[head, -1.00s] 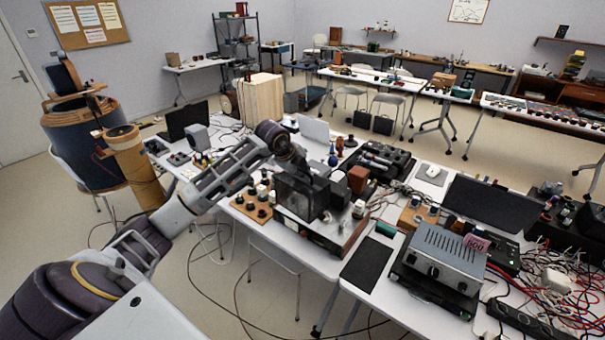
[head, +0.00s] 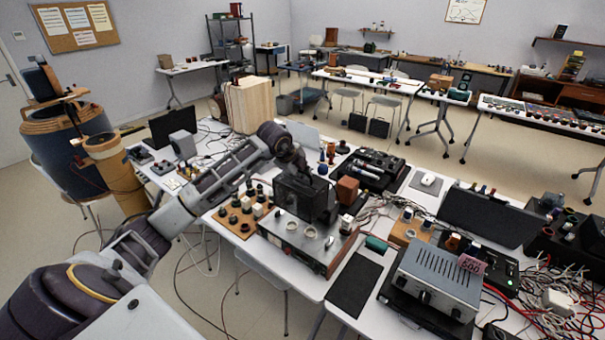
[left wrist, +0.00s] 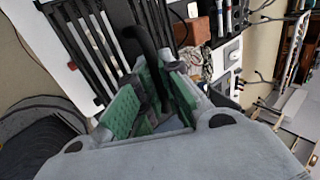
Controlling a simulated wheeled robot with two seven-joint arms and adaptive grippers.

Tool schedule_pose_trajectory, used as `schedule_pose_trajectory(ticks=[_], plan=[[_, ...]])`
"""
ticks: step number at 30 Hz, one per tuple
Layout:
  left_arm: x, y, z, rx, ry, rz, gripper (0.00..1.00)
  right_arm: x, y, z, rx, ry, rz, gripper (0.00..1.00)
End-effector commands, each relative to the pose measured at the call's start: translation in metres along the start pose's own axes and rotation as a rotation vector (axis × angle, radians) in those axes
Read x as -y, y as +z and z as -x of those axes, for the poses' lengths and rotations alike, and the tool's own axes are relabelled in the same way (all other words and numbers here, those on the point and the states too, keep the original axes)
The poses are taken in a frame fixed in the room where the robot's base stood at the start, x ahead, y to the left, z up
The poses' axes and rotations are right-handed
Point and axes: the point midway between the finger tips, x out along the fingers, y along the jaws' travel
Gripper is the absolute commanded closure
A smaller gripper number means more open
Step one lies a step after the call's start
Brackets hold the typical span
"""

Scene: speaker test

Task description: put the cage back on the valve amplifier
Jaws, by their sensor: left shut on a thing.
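The cage (head: 303,198) is a dark, see-through box with a curved black handle (left wrist: 150,55). My left gripper (head: 298,166) is shut on the handle at its top; the green finger pads (left wrist: 155,85) lie either side of it in the left wrist view. The cage's black bars (left wrist: 85,40) show there too. My right gripper is not in view.
A wooden board with black and white knobs (head: 238,216) lies left of the amplifier. A brown block (head: 347,189) and black equipment (head: 368,170) stand behind and right. A grey vented unit (head: 437,280) and a dark mat (head: 355,286) are at right front.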

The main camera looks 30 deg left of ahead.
Motion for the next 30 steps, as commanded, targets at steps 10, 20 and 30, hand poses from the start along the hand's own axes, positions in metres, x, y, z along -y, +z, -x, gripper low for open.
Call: schedule_pose_trajectory(ticks=[10, 20, 30], plan=[[0.001, 0.000, 0.000, 0.000, -0.002, 0.000, 1.00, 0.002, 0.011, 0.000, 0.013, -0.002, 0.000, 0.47], [-0.004, 0.000, -0.007, 0.000, -0.001, 0.000, 1.00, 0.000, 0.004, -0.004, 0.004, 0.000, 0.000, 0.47], [-0.014, 0.000, -0.021, 0.000, -0.001, -0.001, 1.00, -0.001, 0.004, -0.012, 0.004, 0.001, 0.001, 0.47]])
